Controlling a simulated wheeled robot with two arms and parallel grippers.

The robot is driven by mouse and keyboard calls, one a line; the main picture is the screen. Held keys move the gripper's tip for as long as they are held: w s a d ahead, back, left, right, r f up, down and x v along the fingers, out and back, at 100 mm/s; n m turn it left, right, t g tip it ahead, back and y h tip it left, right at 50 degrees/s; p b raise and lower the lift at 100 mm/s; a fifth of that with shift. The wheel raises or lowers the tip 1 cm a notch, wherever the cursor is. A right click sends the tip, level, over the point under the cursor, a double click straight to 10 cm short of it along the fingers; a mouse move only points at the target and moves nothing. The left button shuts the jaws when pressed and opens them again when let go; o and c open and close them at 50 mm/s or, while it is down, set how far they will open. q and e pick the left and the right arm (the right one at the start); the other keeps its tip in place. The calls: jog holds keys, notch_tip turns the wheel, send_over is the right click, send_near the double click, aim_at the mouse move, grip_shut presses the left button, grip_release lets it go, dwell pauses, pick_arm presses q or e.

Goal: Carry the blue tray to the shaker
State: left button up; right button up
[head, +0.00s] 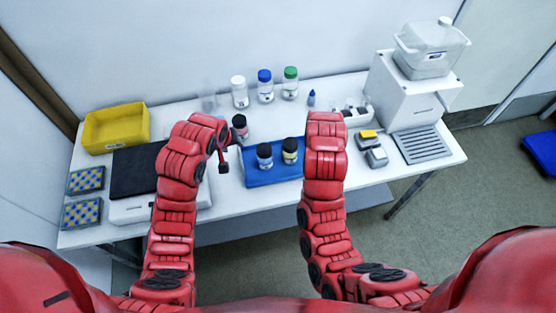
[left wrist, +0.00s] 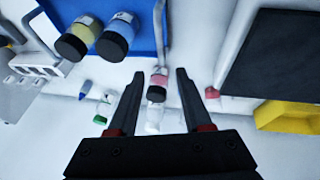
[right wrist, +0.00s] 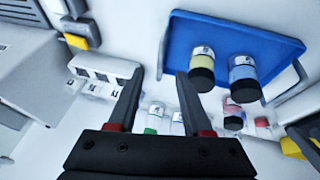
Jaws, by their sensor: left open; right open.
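The blue tray (head: 262,181) lies flat on the white table. It carries two black-capped bottles, one blue (head: 265,155) and one yellowish (head: 290,151). Grey handles show at its ends in the wrist views (left wrist: 159,25) (right wrist: 164,50). The black-topped white unit (head: 140,170) left of the tray seems to be the shaker. My left gripper (head: 222,160) is open and empty, beside the tray's left end. My right gripper (right wrist: 158,80) is open and empty in the right wrist view, near the tray's other handle; my own arm hides it in the head view.
A black-capped bottle with a pink label (head: 240,128) stands behind the tray. White-, blue- and green-capped bottles (head: 265,86) stand at the back. A yellow bin (head: 117,127) and patterned racks (head: 82,213) are at left. A white instrument (head: 410,95) stands at right.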

aim_at(239, 151)
pick_arm(q)
jog(key=x, duration=1)
jog(key=shift+w+a+f, duration=0.1)
jog(key=shift+w+f, duration=0.05)
jog(key=shift+f, duration=0.05)
pick_arm(e)
jog(key=x, duration=1)
jog(key=shift+w+f, duration=0.1)
jog(key=shift+f, duration=0.1)
pick_arm(q)
grip_shut()
pick_arm(e)
grip_shut()
